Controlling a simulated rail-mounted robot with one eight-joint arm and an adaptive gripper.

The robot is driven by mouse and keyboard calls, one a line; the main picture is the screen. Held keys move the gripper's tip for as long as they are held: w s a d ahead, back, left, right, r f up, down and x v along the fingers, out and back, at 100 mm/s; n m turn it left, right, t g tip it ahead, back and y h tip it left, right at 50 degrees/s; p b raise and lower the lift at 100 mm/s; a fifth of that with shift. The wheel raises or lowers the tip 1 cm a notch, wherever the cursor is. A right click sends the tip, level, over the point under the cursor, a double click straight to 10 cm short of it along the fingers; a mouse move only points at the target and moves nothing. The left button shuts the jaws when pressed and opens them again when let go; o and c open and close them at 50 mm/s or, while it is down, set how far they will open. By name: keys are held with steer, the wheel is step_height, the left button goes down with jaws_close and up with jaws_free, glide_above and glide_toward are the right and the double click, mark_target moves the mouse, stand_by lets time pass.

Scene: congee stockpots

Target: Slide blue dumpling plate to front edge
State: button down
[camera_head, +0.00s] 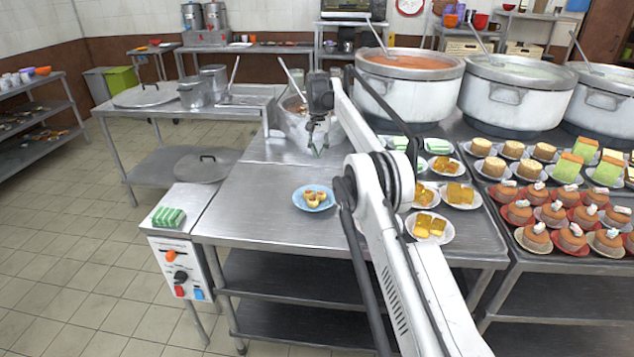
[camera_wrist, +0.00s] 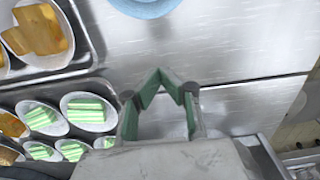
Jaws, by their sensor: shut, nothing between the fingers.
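The blue plate (camera_head: 299,205) carries several small yellow dumplings (camera_head: 315,196) and sits on the steel table, left of the middle in the head view. A piece of its blue rim (camera_wrist: 148,10) also shows at the top edge of the wrist view. My gripper (camera_head: 317,154) hangs behind the plate, on its far side from the table's front edge, and is apart from it. In the wrist view, the green-padded fingers (camera_wrist: 159,72) meet at their tips, shut and empty. The plate's front edge of the table (camera_head: 300,246) is visible in the head view.
White plates of yellow cake (camera_head: 429,227) and green-striped cakes (camera_wrist: 88,111) stand to the right of my arm in the head view. Large stockpots (camera_head: 408,92) stand behind. A control box (camera_head: 178,267) adjoins the table's left end. Bare steel surrounds the blue plate's left and front.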

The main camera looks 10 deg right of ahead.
mark_target(318, 182)
step_height(318, 182, down, 10)
steer(key=shift+r+b, duration=0.1)
steer(key=shift+b, duration=0.35)
steer(key=shift+s+a+r, duration=0.2)
steer(key=shift+s+a, duration=0.1)
steer(key=shift+s, duration=0.4)
steer(key=shift+s+a+f, duration=0.1)
steer(key=shift+s+a, duration=0.1)
steer(key=shift+s, duration=0.4)
steer(key=shift+s+a, duration=0.2)
steer(key=shift+s, duration=0.35)
steer(key=shift+s, duration=0.1)
